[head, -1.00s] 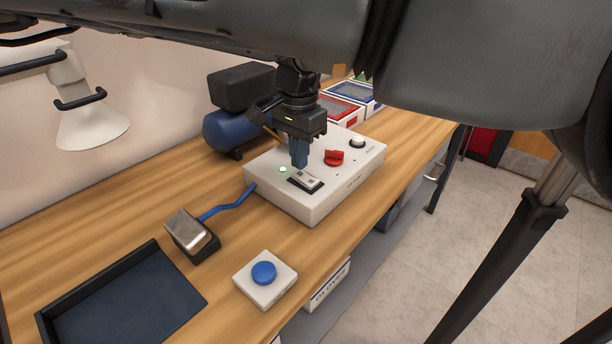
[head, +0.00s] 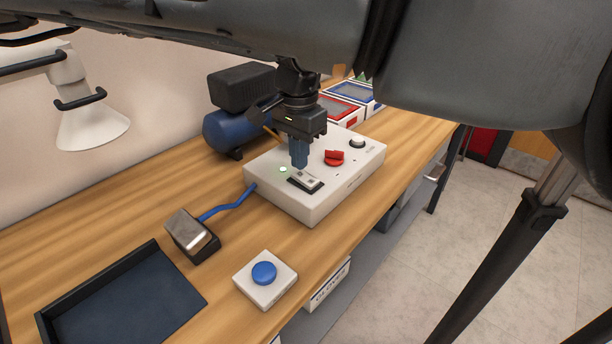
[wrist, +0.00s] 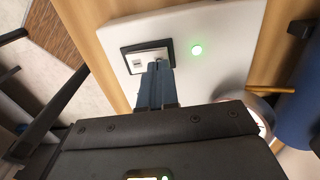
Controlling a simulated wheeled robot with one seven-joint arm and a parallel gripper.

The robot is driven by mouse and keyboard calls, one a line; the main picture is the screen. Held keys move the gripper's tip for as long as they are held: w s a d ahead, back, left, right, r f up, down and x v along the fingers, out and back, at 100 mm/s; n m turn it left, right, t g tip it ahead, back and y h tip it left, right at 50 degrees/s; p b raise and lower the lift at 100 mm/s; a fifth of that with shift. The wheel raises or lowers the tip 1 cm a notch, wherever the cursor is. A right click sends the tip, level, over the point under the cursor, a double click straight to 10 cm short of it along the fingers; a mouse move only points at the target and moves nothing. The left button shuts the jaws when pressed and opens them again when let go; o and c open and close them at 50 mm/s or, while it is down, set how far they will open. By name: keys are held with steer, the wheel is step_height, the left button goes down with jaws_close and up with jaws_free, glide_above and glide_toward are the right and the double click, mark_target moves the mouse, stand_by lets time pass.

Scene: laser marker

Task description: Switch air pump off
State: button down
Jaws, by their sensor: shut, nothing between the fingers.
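A white control box (head: 325,200) sits on the wooden bench, with a rocker switch (head: 307,181) in a black frame on its top. The switch also shows in the wrist view (wrist: 140,60). A green light (head: 283,169) glows beside the switch and is lit in the wrist view (wrist: 197,50) too. My gripper (head: 300,166) points down, shut and empty, with its blue fingertips at one end of the rocker. The fingertips hide part of the switch, and I cannot tell whether they touch it. The blue and black air pump (head: 226,132) stands behind the box.
A red knob (head: 334,157) and a pale round button (head: 357,142) are on the same box. A metal pedal (head: 190,232) on a blue cable, a blue push button (head: 264,273) and a dark tray (head: 125,300) lie nearer. Red and blue framed boxes (head: 345,108) stand behind.

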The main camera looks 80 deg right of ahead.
mark_target(300, 173)
steer(key=shift+f+b, duration=0.55)
steer(key=shift+f, duration=0.4)
stand_by(0.7)
steer(key=shift+r, duration=0.15)
steer(key=shift+r+p, duration=3.4)
